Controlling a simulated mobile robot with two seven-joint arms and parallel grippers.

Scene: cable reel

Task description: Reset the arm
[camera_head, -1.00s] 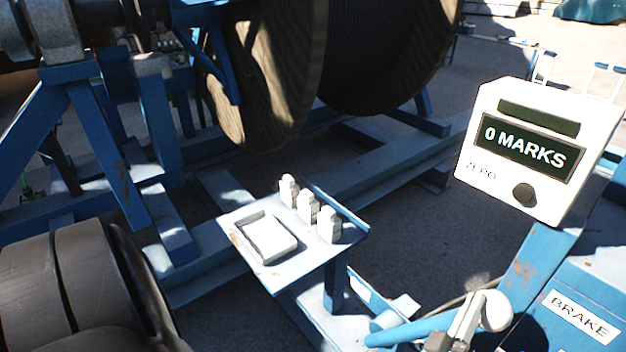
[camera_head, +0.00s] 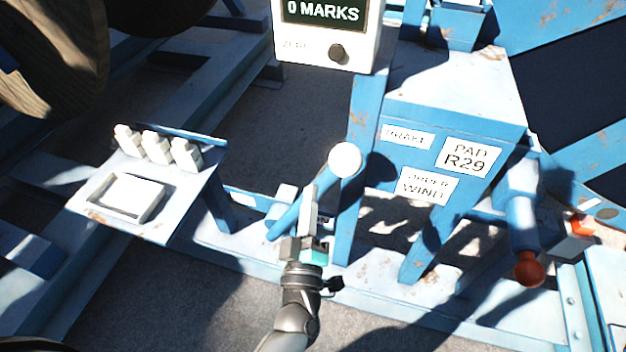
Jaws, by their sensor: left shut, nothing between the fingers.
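My left gripper (camera_head: 309,205) is low in the middle of the head view, its arm coming up from the bottom edge. Its fingers are shut and empty, pointing up beside a blue lever (camera_head: 287,222) with a white ball knob (camera_head: 344,160). The fingers overlap the lever in the picture; I cannot tell whether they touch it.
A white counter box (camera_head: 375,45) reads "0 MARKS" above a dark knob. A blue cabinet (camera_head: 440,110) carries labels, including "PAD R29". A small table (camera_head: 150,228) holds a tray and 3 pale blocks. A red-ended handle (camera_head: 528,268) sticks out right. A wooden reel (camera_head: 55,70) stands left.

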